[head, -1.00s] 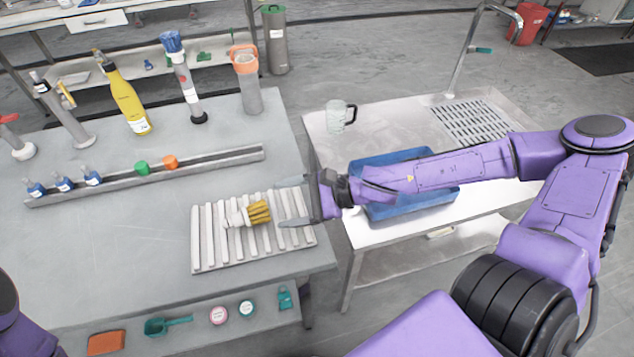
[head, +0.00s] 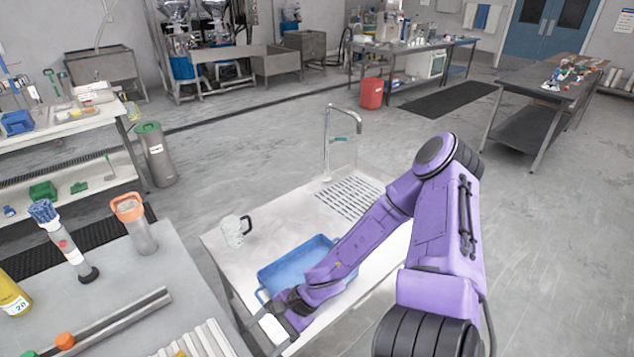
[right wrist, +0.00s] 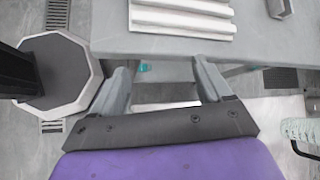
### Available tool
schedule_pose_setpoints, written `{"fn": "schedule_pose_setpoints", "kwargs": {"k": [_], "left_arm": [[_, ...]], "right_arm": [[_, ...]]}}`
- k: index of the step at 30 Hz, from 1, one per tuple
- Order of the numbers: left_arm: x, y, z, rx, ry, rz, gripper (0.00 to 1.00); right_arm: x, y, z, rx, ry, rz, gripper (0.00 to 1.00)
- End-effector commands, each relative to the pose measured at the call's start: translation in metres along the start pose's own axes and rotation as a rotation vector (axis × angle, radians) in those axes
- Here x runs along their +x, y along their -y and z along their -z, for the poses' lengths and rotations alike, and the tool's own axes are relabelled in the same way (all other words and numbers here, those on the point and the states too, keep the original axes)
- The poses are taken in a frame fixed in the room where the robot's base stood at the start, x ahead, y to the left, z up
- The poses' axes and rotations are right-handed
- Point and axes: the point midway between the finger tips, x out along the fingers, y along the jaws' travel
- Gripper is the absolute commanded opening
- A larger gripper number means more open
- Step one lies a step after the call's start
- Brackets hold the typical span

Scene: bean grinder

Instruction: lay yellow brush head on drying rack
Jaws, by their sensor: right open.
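The white ribbed drying rack (head: 207,340) lies on the grey table and is cut off by the lower edge of the head view. A small yellow bit of the brush head (head: 181,353) shows on the rack there; the rest of it is out of frame. My right gripper (head: 268,326) is to the right of the rack, by the table's edge. In the right wrist view my right gripper (right wrist: 162,72) is open with nothing between its fingers, and the rack's end (right wrist: 183,18) shows beyond it. My left gripper is out of view.
A blue tray (head: 285,268) sits on the sink table beneath my right forearm. A clear mug (head: 232,232) and a faucet (head: 327,145) stand there too. An orange-topped container (head: 140,235) and a blue-bristled brush (head: 65,245) stand on the grey table.

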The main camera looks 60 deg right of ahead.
Motion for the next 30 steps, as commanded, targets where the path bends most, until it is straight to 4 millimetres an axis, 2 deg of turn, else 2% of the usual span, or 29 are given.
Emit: {"fn": "schedule_pose_setpoints", "kwargs": {"k": [1, 3, 6, 7, 10, 12, 15, 18, 26, 29, 30], "left_arm": [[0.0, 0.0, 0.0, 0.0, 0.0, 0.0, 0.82], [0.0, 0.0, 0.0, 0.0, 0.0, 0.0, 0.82], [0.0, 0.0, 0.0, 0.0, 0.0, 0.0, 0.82], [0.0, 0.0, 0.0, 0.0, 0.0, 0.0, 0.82], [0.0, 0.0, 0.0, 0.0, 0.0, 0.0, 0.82], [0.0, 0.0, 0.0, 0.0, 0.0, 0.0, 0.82], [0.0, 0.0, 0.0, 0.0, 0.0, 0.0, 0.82], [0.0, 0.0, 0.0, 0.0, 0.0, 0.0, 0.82], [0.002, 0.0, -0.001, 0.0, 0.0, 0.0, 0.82], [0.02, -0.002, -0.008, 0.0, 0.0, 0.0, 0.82], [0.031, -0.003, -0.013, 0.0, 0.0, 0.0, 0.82]], "right_arm": [[-0.006, -0.025, 0.029, -0.048, -0.163, -0.111, 0.78], [-0.018, -0.055, 0.066, -0.158, -0.399, -0.263, 0.78], [-0.033, -0.086, 0.1, -0.389, -0.671, -0.455, 0.78], [-0.035, -0.094, 0.105, -0.472, -0.731, -0.503, 0.78], [-0.029, -0.119, 0.106, -0.751, -0.838, -0.607, 0.78], [-0.019, -0.138, 0.097, -0.904, -0.848, -0.635, 0.78], [-0.007, -0.159, 0.082, -1.041, -0.824, -0.641, 0.78], [-0.002, -0.168, 0.075, -1.092, -0.808, -0.634, 0.78], [0.0, -0.168, 0.076, -1.094, -0.812, -0.63, 0.78], [0.013, -0.175, 0.088, -1.093, -0.812, -0.63, 0.78], [0.021, -0.18, 0.097, -1.093, -0.813, -0.63, 0.78]]}}
